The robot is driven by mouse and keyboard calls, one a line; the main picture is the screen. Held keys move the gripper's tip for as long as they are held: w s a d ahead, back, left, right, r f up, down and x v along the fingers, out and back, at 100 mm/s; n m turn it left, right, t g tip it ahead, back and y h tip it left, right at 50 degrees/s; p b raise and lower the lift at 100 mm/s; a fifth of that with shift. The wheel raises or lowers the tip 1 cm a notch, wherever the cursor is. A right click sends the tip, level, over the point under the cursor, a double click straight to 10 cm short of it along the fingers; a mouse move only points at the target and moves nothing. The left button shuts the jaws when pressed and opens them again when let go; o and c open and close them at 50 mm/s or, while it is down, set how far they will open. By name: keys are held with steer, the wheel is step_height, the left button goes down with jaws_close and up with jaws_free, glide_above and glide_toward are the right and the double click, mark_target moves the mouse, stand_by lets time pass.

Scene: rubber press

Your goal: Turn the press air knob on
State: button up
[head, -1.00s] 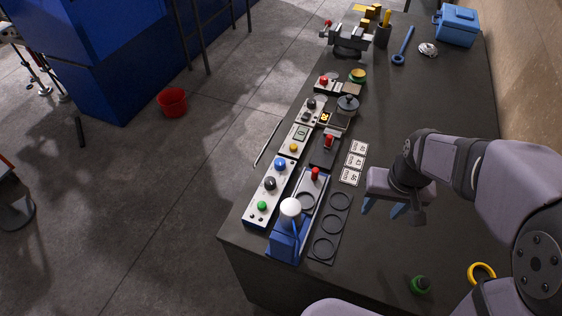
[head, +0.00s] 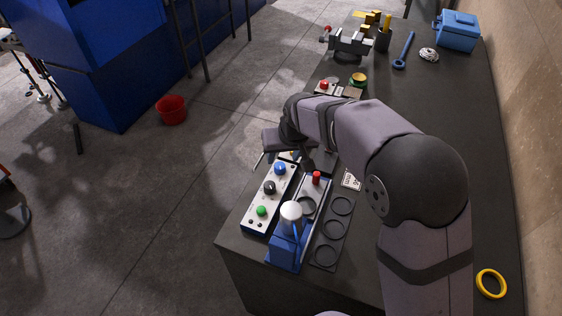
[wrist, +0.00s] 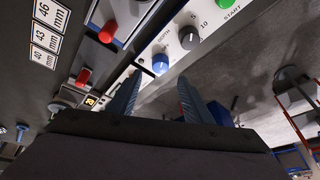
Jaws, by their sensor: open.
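A pale control panel (head: 263,210) stands at the bench's near left edge. It carries a blue knob (head: 280,168), a black knob (head: 270,187) and a green button (head: 262,211). In the wrist view, the blue knob (wrist: 160,63) lies just beyond the fingertips, between them in the picture. The black knob (wrist: 190,38) beside it has numbers 5 and 10, and START is printed by the green button (wrist: 227,3). I cannot read which knob is labelled air. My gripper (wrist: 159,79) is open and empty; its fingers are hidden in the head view.
The blue press (head: 287,245) with a white ball handle (head: 291,211) stands right of the panel. A red-topped handle (head: 316,177) rises beside it. A black plate with rings (head: 331,243) lies to the right. My arm covers the bench's middle. A yellow ring (head: 491,283) lies near right.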

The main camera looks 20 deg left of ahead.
mark_target(280, 165)
steer(key=shift+p+x, duration=1.05)
steer(key=shift+x, duration=2.05)
steer(key=c, duration=1.1)
